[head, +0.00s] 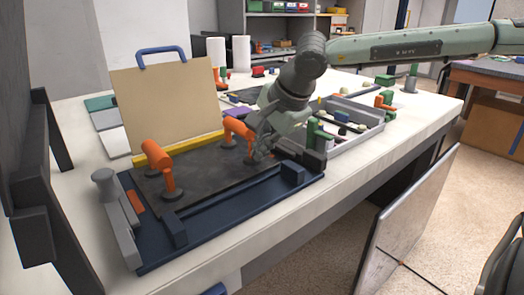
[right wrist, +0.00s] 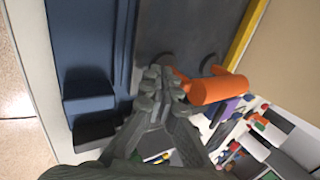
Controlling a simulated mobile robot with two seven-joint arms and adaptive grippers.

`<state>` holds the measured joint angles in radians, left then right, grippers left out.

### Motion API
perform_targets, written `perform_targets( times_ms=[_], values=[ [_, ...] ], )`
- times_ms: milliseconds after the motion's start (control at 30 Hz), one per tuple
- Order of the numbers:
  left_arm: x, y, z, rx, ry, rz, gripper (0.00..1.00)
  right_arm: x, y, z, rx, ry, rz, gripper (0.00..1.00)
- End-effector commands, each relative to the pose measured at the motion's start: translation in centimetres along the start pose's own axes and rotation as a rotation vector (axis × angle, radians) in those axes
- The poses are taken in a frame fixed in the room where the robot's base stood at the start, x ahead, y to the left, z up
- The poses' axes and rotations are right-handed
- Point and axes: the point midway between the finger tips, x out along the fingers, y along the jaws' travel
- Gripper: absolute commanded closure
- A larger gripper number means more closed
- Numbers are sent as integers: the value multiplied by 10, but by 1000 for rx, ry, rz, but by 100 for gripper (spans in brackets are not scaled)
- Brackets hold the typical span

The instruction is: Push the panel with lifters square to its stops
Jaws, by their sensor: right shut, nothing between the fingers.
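The dark panel (head: 205,180) lies flat in a dark blue fixture (head: 235,211) on the bench, with a blue strip bare along its front. Two orange lifters (head: 160,167) (head: 236,131) stand on the panel. My right gripper (head: 257,152) is shut and empty at the panel's right end, beside the right lifter. In the right wrist view, its closed fingertips (right wrist: 163,82) overlap the panel's edge (right wrist: 190,32) near the orange lifter (right wrist: 219,90); contact is unclear. My left gripper is out of view.
A beige board (head: 165,103) with a blue handle stands behind the yellow bar (head: 178,149). A grey tray (head: 352,135) with small parts sits at the right. A grey clamp (head: 118,215) flanks the fixture's left end. A large flat screen (head: 405,222) leans near the bench front.

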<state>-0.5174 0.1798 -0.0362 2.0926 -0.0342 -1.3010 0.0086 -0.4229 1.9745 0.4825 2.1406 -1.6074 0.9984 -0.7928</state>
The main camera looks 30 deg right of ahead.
Motion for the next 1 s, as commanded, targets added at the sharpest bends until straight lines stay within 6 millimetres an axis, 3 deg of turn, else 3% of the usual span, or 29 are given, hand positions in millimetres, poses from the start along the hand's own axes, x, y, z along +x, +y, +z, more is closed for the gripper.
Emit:
perform_targets(
  times_ms=[500, 1000],
  values=[
    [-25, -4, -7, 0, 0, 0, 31, -52, -1, 0, 1, -1, -2, 100],
    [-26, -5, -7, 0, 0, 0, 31, -57, 1, 0, 0, 0, 0, 100]
  ],
)
